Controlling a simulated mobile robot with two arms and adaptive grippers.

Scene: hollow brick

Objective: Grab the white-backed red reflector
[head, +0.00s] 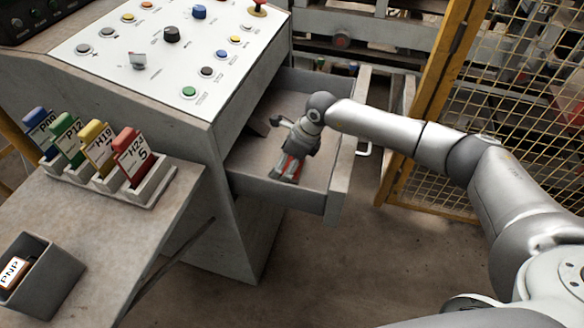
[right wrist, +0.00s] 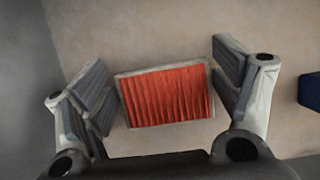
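The red reflector (right wrist: 166,95) lies in the open drawer (head: 340,185), its ribbed red face up with a pale rim around it. In the head view a bit of its red (head: 290,166) shows below my right gripper (head: 286,172). My right gripper reaches down into the drawer from above. In the right wrist view its fingers (right wrist: 165,92) are spread, one on each side of the reflector, with narrow gaps at the sides. The white back is not visible. My left gripper is not in view.
The drawer walls surround my right gripper closely. A dark blue object (right wrist: 310,91) sits at the right edge of the wrist view. The control panel (head: 120,65) stands above left. A rack of coloured tags (head: 150,186) and a grey bin (head: 62,262) are at left; a yellow mesh fence (head: 500,90) is at right.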

